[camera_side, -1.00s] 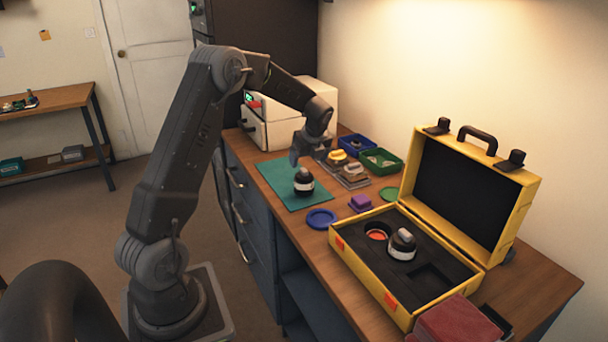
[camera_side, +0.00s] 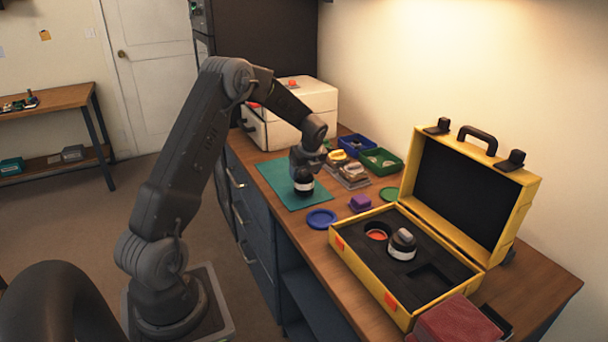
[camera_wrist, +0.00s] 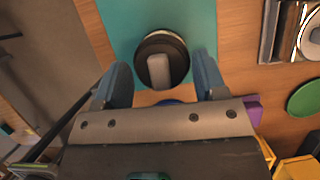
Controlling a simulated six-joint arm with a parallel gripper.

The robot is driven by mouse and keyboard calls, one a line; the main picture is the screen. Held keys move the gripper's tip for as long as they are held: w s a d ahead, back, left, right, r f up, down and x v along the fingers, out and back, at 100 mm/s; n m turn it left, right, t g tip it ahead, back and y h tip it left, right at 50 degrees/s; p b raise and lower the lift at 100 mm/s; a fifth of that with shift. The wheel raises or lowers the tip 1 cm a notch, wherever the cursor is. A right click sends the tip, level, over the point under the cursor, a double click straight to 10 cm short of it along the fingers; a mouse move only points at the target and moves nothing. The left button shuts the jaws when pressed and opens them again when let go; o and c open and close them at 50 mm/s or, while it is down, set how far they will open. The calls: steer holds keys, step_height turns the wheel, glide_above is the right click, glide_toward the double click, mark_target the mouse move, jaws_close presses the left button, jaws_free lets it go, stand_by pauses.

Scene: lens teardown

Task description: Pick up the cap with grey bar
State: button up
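The black round cap with a grey bar across its top (camera_wrist: 158,70) shows in the wrist view, on top of a lens body with a white band (camera_side: 304,187). The lens stands upright on the teal mat (camera_side: 276,172). In the side view my gripper (camera_side: 303,172) is at the top of this lens and hides most of the cap. In the wrist view the blue-grey fingers are open, one on each side of the cap, with gaps visible between. A similar lens with a grey bar on top (camera_side: 402,243) stands in the yellow case.
The open yellow case (camera_side: 372,282) stands at the right with its lid up. A blue disc (camera_side: 321,219), a purple block (camera_side: 360,203), a green disc (camera_side: 390,194) and blue and green bins (camera_side: 383,160) lie around the mat. A white box machine (camera_side: 290,113) stands behind.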

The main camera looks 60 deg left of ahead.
steer(key=c, duration=0.6)
steer(key=shift+o, duration=0.2)
